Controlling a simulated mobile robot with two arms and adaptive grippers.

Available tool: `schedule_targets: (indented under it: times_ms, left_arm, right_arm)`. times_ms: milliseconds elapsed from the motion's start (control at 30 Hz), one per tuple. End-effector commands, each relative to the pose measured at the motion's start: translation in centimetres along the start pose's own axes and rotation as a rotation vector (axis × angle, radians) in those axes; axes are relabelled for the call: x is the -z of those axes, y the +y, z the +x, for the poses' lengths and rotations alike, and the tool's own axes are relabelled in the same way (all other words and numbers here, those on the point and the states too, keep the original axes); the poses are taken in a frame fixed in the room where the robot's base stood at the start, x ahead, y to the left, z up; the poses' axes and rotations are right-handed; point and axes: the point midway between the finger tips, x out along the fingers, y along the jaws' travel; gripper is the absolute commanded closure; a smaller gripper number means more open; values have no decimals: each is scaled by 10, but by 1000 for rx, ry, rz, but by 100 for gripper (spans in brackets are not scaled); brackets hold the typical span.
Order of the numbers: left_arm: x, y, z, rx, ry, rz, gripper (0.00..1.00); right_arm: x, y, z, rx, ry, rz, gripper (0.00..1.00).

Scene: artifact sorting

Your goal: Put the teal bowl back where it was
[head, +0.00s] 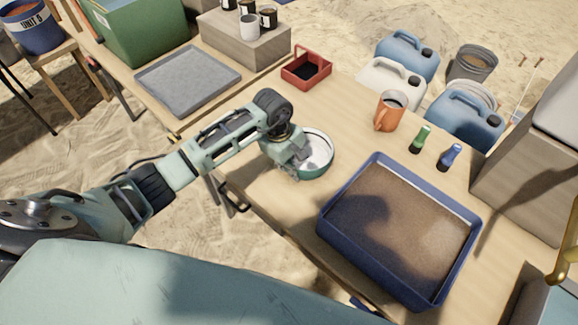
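The teal bowl (323,163) has a pale inside and sits upright on the wooden table, left of the blue tray. My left gripper (297,156) reaches in from the left and is at the bowl's left rim, covering that part of it. The fingers overlap the rim, but I cannot tell whether they are closed on it. My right gripper is not in view.
A blue tray of brown soil (440,290) lies right of the bowl. Behind stand an orange mug (389,112), a green bottle (420,140), a blue bottle (449,156) and a red caddy (306,68). A grey tray (188,78) lies at the back left. Bare wood surrounds the mug.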

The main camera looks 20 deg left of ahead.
Motion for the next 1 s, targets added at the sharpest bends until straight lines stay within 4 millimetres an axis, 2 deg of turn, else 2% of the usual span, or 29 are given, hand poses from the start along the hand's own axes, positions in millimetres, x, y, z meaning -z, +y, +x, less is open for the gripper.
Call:
schedule_targets:
  times_ms: [133, 400, 733, 867, 1000]
  left_arm:
    - [0, 0, 4, 0, 0, 1, 100]
    - [0, 0, 2, 0, 0, 1, 77]
    - [0, 0, 1, 0, -1, 0, 77]
    - [1, 1, -10, -4, 1, 1, 77]
    - [2, 1, -38, -4, 5, 2, 77]
  right_arm:
    - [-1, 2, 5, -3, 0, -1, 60]
    - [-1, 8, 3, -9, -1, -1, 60]
    - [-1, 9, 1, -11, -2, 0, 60]
    - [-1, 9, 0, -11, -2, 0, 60]
    - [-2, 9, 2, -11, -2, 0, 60]
